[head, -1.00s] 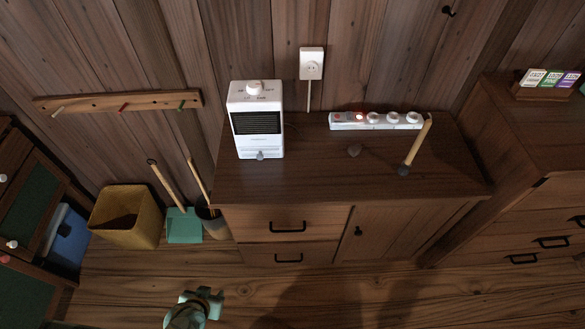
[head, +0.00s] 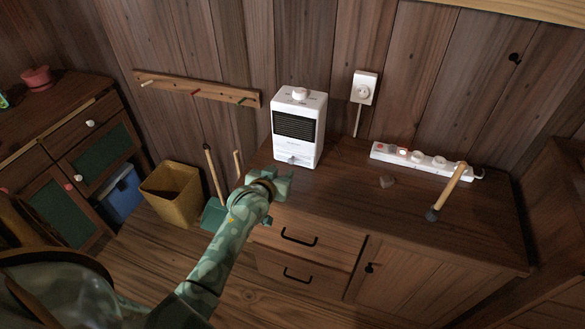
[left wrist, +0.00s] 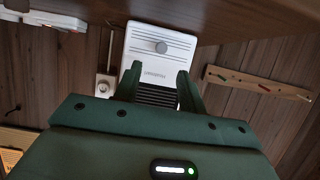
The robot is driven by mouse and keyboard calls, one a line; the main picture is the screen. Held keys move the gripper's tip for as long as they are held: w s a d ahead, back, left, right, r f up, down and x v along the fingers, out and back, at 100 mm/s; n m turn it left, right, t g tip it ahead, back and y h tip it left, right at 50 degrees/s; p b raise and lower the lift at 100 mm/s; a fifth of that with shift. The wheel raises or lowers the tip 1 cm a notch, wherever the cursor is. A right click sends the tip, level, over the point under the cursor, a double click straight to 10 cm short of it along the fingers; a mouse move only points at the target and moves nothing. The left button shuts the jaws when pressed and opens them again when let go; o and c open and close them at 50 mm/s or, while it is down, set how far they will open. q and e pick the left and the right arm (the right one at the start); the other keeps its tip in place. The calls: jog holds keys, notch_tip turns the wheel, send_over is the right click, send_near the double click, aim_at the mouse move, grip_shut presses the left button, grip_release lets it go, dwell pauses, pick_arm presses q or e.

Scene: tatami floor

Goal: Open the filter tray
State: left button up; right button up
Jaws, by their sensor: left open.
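The white appliance (head: 298,128) stands upright on the wooden cabinet, with a dark grille on its front and a dial on top. The filter tray front (head: 292,160) is at its bottom, with a small grey knob; it looks closed. In the left wrist view the appliance (left wrist: 135,50) appears upside down, with the tray knob (left wrist: 161,47) near the top. My left gripper (head: 284,184) is open and empty, near the cabinet's front left edge, below and in front of the appliance. Its two fingers (left wrist: 156,80) overlap the grille in the wrist view, apart from the knob. My right gripper is not in view.
A wall socket (head: 364,88) and peg rail (head: 200,90) are behind. A yellow bin (head: 171,192) stands left on the floor.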

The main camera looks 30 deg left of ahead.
aim_at(291, 161)
pick_arm(q)
jog(key=b+x, duration=0.3)
jog(key=x, duration=0.4)
jog(key=shift+a+f, duration=0.15)
jog(key=shift+f, duration=0.05)
jog(key=shift+w+a, duration=0.15)
jog(key=shift+w, duration=0.4)
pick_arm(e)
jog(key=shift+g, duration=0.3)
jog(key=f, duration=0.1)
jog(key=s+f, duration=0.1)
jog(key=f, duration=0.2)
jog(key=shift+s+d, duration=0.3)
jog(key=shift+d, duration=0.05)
